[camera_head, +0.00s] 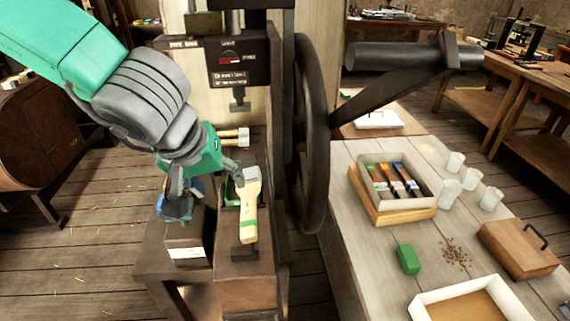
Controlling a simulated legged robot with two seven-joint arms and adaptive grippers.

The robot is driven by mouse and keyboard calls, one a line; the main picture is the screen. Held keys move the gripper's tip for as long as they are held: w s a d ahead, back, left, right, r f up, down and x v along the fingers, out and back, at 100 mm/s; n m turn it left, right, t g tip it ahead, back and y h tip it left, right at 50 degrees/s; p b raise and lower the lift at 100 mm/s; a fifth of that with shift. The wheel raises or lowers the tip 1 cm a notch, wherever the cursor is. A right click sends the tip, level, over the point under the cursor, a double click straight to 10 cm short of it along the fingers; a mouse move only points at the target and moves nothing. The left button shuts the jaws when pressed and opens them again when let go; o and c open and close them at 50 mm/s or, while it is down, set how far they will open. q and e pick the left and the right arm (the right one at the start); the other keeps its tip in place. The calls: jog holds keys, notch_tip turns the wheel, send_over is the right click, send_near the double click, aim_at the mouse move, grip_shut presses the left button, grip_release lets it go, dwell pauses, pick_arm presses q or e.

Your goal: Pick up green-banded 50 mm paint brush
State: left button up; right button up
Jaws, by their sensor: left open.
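A pale, flat paint brush (250,203) with a green band around its lower part is at the press, in the middle left of the head view. It stands out tilted over a dark holder in front of the press. My left gripper (207,192) comes in from the upper left. It is open, with its fingers spread just left of the brush. One fingertip is close to the brush's upper left edge; I cannot tell whether they touch. The brush's far side is hidden. My right gripper is not in view.
The dark press (238,65) rises right behind the brush, with a large handwheel (312,130) and a thick crank handle (405,56) to the right. Other pale-handled pieces (234,137) lie behind my gripper. The right table holds a box (392,212), glasses and a green block (408,258).

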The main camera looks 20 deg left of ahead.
aim_at(249, 206)
pick_arm(q)
jog(key=w+f+b, duration=0.1)
jog(key=f, duration=0.1)
jog(key=w+d+f+b, duration=0.1)
jog(key=f, duration=0.1)
jog(key=w+d+f+b, duration=0.1)
jog(key=w+f, duration=0.1)
jog(key=shift+f, duration=0.35)
jog(key=shift+a+f, duration=0.15)
jog(key=shift+a, duration=0.05)
jog(key=x, duration=0.2)
jog(key=a+b+x, duration=0.1)
jog(key=x, duration=0.1)
jog(key=shift+w+f+b, duration=0.2)
jog(key=shift+f+b, duration=0.1)
jog(key=shift+f, duration=0.05)
jog(key=shift+w+f, duration=0.15)
jog(key=shift+w, duration=0.05)
jog(key=shift+d, duration=0.2)
jog(key=shift+s+d, duration=0.15)
jog(key=shift+d, duration=0.2)
jog(key=shift+a+f, duration=0.2)
jog(key=shift+a, duration=0.3)
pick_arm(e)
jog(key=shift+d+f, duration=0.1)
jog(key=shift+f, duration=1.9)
pick_arm(q)
jog(key=shift+d, duration=0.2)
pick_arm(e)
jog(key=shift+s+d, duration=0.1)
